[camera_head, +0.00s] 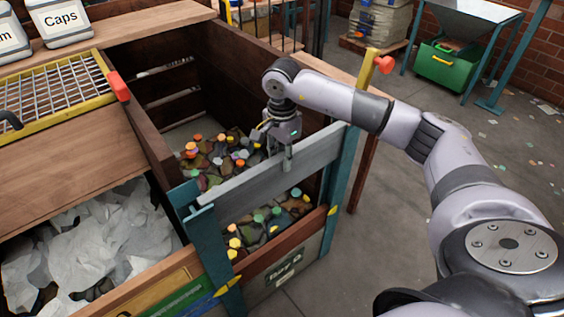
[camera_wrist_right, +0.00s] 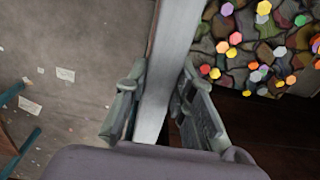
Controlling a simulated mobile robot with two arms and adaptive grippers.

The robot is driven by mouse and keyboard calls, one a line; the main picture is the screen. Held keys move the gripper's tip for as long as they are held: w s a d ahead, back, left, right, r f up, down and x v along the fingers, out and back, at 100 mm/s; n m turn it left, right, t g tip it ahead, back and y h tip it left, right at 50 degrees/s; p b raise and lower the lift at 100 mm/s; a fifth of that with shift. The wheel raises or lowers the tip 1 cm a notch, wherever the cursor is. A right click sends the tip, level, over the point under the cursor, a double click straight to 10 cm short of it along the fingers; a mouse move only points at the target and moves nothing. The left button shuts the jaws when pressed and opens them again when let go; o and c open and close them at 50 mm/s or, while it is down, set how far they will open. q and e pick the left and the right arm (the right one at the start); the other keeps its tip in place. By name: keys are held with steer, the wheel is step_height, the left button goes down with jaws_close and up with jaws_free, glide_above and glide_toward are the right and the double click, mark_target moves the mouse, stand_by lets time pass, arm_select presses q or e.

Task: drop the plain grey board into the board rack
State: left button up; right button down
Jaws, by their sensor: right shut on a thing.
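The plain grey board (camera_head: 245,181) is long and flat and stands on edge across the front of the bay of stones and caps. Its ends are at the left teal post (camera_head: 217,245) and the right teal post (camera_head: 338,178); I cannot tell whether it sits in them. My right gripper (camera_head: 287,160) is shut on the board near its middle, from above. In the right wrist view the board (camera_wrist_right: 172,55) runs between the two fingers (camera_wrist_right: 158,105). I cannot tell for certain which thing is the board rack; upright dark bars (camera_head: 291,28) stand behind the bay. My left gripper is not in view.
The bay (camera_head: 215,60) has high wooden walls and holds stones and coloured caps (camera_head: 215,160). A neighbouring bay holds white scrap (camera_head: 100,235). A yellow-framed grid (camera_head: 55,92) lies on the left. The floor (camera_head: 400,230) to the right is mostly open.

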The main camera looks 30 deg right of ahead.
step_height(320, 180, up, 20)
steer(key=p, duration=1.2)
steer(key=shift+f, duration=0.15)
